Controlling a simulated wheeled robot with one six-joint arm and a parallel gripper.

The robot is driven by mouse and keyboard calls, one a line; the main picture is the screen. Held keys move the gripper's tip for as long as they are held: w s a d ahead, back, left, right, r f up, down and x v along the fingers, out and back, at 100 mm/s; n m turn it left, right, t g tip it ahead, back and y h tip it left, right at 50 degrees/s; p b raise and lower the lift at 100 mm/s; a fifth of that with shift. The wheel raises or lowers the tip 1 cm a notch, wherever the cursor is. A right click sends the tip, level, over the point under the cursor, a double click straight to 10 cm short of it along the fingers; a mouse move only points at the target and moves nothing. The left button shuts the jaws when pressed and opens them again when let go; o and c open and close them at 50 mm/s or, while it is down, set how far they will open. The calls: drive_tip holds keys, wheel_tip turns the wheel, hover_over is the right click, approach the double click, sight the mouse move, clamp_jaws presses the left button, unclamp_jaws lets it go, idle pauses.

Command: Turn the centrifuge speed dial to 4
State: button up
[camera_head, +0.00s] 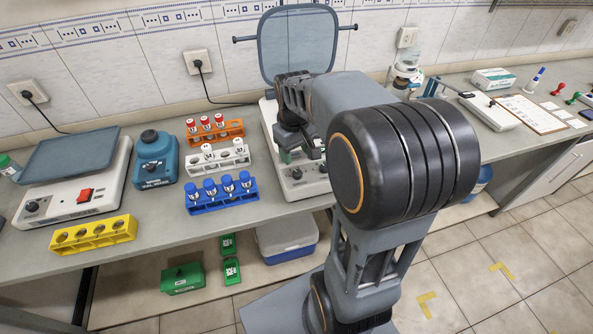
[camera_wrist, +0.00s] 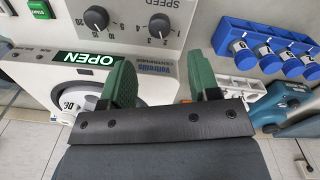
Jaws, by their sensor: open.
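The centrifuge (camera_head: 283,182) stands on the bench with its grey lid (camera_head: 298,45) raised. Its front panel (camera_wrist: 205,15) shows in the wrist view. The black speed dial (camera_wrist: 159,24) sits under the word SPEED, with small numbers around it; I cannot tell exactly where its pointer stands. A second black knob (camera_wrist: 96,17) is to its left. My gripper (camera_wrist: 163,80) is open and empty, its two green fingers spread, apart from the dial. In the head view my gripper (camera_head: 299,152) is over the centrifuge, and my arm hides part of the machine.
Orange (camera_head: 214,133), white (camera_head: 218,158) and blue (camera_head: 222,194) tube racks stand left of the centrifuge. A blue vortex-like device (camera_head: 154,160), a yellow rack (camera_head: 93,234) and a white balance-like device (camera_head: 75,180) are farther left. Green boxes lie on the lower shelf.

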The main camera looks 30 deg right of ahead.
sight(297, 172)
wheel_tip(297, 172, down, 8)
drive_tip(key=shift+d+r, duration=0.1)
drive_tip(key=shift+r, duration=0.05)
idle(0.4)
drive_tip(key=c, duration=0.9)
